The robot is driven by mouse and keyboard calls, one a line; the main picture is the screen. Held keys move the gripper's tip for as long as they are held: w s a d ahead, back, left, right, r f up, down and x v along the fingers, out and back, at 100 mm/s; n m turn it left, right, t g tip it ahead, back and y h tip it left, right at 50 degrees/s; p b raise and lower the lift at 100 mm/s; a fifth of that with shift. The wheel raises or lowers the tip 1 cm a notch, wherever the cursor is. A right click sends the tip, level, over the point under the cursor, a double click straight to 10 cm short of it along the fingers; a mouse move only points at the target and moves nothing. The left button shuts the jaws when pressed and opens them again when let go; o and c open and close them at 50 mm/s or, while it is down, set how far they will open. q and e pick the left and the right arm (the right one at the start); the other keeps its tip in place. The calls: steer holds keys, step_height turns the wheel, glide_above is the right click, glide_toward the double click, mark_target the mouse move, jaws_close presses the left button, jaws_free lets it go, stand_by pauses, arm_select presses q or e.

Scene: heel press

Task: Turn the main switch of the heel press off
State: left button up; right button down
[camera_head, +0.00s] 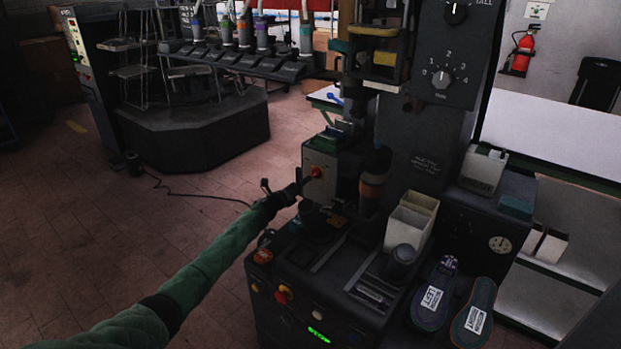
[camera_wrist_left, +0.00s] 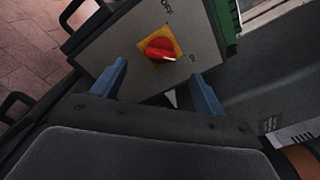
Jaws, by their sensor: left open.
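A red rotary switch (camera_head: 316,172) on a yellow plate sits on a grey box (camera_head: 320,160) at the left of the heel press. In the left wrist view the red knob (camera_wrist_left: 160,48) has OFF lettered above it and ON at its lower right; its white mark points toward ON. My left gripper (camera_wrist_left: 158,86) is open, its two blue fingers apart, short of the knob and one toward each side. In the head view my left gripper (camera_head: 303,184) is close beside the switch box. My right gripper is not in view.
A numbered dial (camera_head: 441,79) is above. Floor at left is open.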

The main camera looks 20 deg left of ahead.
mark_target(314, 175)
arm_select(q)
steer(key=x, duration=0.6)
steer(key=shift+w, duration=0.35)
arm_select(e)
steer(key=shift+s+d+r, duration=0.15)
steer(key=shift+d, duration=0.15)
arm_select(q)
steer(key=shift+d+r, duration=0.1)
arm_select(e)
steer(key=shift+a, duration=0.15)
arm_select(q)
steer(key=shift+c, duration=0.8)
steer(key=c, duration=0.8)
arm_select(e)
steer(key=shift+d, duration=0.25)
